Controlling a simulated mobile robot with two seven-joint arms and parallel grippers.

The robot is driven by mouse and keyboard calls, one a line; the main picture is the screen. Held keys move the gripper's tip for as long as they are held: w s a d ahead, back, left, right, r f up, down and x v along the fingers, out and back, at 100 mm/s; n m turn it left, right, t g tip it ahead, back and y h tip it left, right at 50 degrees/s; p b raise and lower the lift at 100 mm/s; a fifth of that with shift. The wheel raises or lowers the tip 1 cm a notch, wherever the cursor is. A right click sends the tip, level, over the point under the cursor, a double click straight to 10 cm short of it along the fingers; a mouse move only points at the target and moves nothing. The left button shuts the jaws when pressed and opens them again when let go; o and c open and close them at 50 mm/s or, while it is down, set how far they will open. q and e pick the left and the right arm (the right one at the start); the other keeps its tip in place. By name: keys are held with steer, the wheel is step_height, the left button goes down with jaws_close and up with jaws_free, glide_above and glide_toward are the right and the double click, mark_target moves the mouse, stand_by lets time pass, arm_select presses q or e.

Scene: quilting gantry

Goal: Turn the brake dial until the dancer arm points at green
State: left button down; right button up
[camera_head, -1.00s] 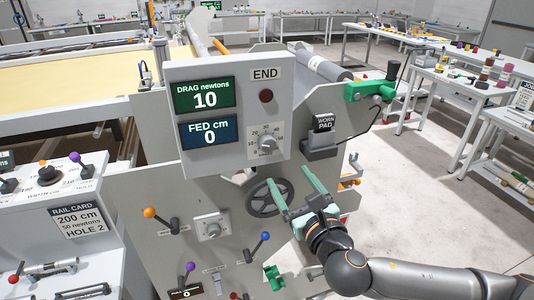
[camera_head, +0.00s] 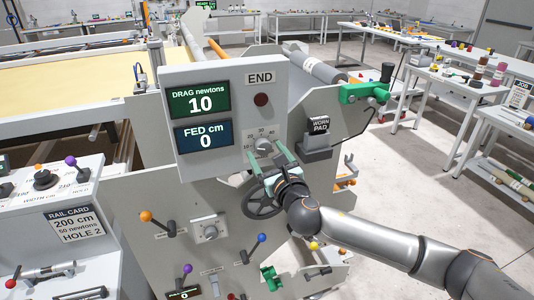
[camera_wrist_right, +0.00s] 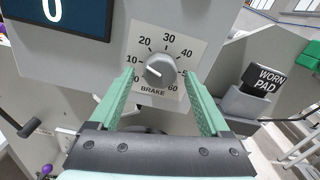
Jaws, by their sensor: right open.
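The brake dial (camera_head: 263,146) is a grey knob on the panel, with a scale from 0 to 60 and the label BRAKE. In the right wrist view the brake dial (camera_wrist_right: 160,70) has its white mark pointing to the lower left, between 0 and 10. My right gripper (camera_head: 267,155) is open in front of the dial. In the right wrist view my right gripper (camera_wrist_right: 165,95) has its green fingers on either side of the dial, apart from it. The drag display (camera_head: 201,101) reads 10 newtons. I cannot make out the dancer arm or a green mark. My left gripper is not in view.
The fed display (camera_head: 204,134) reads 0 cm. A black handwheel (camera_head: 263,203) sits just below my gripper. A worn pad box (camera_head: 317,136) stands right of the panel. Levers with orange (camera_head: 146,216) and blue (camera_head: 262,238) knobs are lower down.

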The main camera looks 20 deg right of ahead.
jaws_close()
stand_by(0.7)
